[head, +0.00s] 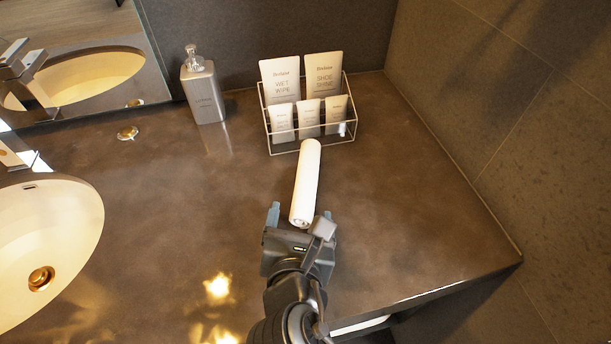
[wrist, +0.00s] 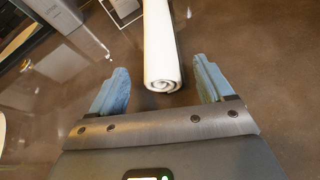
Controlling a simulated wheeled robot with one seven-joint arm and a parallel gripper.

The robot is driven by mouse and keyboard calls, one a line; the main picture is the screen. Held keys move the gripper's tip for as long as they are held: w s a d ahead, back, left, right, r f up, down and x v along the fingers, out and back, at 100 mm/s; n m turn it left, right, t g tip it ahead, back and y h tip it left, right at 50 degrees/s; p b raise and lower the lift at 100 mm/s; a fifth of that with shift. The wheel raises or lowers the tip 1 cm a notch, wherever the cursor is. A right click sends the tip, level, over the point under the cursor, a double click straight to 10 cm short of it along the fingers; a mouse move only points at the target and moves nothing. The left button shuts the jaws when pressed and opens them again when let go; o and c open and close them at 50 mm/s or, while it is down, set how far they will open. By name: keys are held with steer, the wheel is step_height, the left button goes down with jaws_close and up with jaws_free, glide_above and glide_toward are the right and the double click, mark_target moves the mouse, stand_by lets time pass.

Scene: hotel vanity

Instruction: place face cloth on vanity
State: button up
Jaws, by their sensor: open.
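The face cloth (head: 306,182) is a white roll lying on the brown stone vanity (head: 400,210), pointing from my gripper toward the wire basket. In the wrist view the cloth (wrist: 160,50) shows its spiral end facing me, between and just beyond the two blue fingertips. My gripper (head: 300,217) is open at the near end of the roll. In the wrist view the fingers of my gripper (wrist: 160,88) stand wide apart with nothing held between them. I cannot tell the exact height of the fingers above the vanity.
A wire basket (head: 312,147) with several white packets stands behind the roll. A metal soap dispenser (head: 203,90) is at the back left. A basin (head: 40,240) is at the left. The vanity is clear right of the cloth, up to the wall and front edge.

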steer(key=shift+w, duration=0.1)
steer(key=c, duration=1.2)
steer(key=shift+r, duration=0.7)
step_height(320, 180, up, 2)
steer(key=shift+r, duration=0.25)
steer(key=s+d+r, duration=0.2)
steer(key=d, duration=0.1)
steer(key=s+d+r, duration=0.2)
steer(key=d, duration=0.1)
steer(key=s+d+r, duration=0.3)
steer(key=shift+s+d, duration=0.1)
steer(key=shift+d, duration=0.05)
